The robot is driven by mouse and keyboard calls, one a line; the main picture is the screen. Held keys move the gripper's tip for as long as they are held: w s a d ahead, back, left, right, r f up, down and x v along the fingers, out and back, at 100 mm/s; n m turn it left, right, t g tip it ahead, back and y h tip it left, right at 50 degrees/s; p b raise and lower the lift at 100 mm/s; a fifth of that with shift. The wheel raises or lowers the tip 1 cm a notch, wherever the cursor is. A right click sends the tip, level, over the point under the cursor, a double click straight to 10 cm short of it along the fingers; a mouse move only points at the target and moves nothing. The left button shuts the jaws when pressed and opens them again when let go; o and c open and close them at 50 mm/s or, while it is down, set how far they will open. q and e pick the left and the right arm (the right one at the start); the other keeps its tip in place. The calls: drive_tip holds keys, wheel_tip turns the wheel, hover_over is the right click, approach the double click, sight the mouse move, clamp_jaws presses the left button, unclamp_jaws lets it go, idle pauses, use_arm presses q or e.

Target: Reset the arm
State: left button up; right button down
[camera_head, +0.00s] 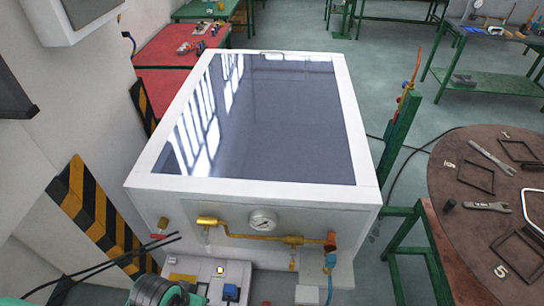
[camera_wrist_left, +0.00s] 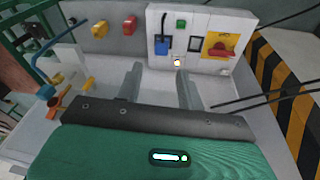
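The gas generator (camera_head: 150,186) is a white box with a dark reflective top, in the middle of the head view. Its front carries a round gauge (camera_head: 263,221) and a brass pipe (camera_head: 262,237). My left arm shows at the bottom left of the head view, low in front of the generator. In the left wrist view my left gripper (camera_wrist_left: 160,74) has its two fingers apart with nothing between them. The fingers point toward the white control panel (camera_wrist_left: 203,68), which has a blue switch (camera_wrist_left: 162,45), a lit button (camera_wrist_left: 178,62) and a red rotary switch (camera_wrist_left: 222,50). My right gripper is out of view.
A round brown table (camera_head: 450,240) with tools stands at the right. A black-and-yellow striped barrier (camera_head: 92,205) and dark cables (camera_head: 120,257) lie left of the generator. Pipe valves (camera_wrist_left: 55,98) are at the left of the wrist view. Open floor (camera_head: 395,80) shows behind.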

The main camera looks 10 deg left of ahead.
use_arm(q)
wheel_tip(320, 180, up, 4)
drive_tip(key=m+t+y, duration=0.1)
wheel_tip(320, 180, down, 38)
drive_tip(key=s+r+g+b, duration=0.1)
drive_tip(key=b, duration=0.6)
drive_tip(key=s+a+f+b, duration=0.2)
drive_tip(key=s+f, duration=0.7)
drive_tip(key=f, duration=0.4)
drive_tip(key=s+a+f+g+b, duration=0.1)
drive_tip(key=s+f+b, duration=0.2)
drive_tip(key=s+f, duration=0.7)
wheel_tip(320, 180, down, 3)
drive_tip(key=shift+a+f, duration=0.1)
drive_tip(key=shift+a, duration=0.3)
drive_tip(key=shift+s, duration=0.1)
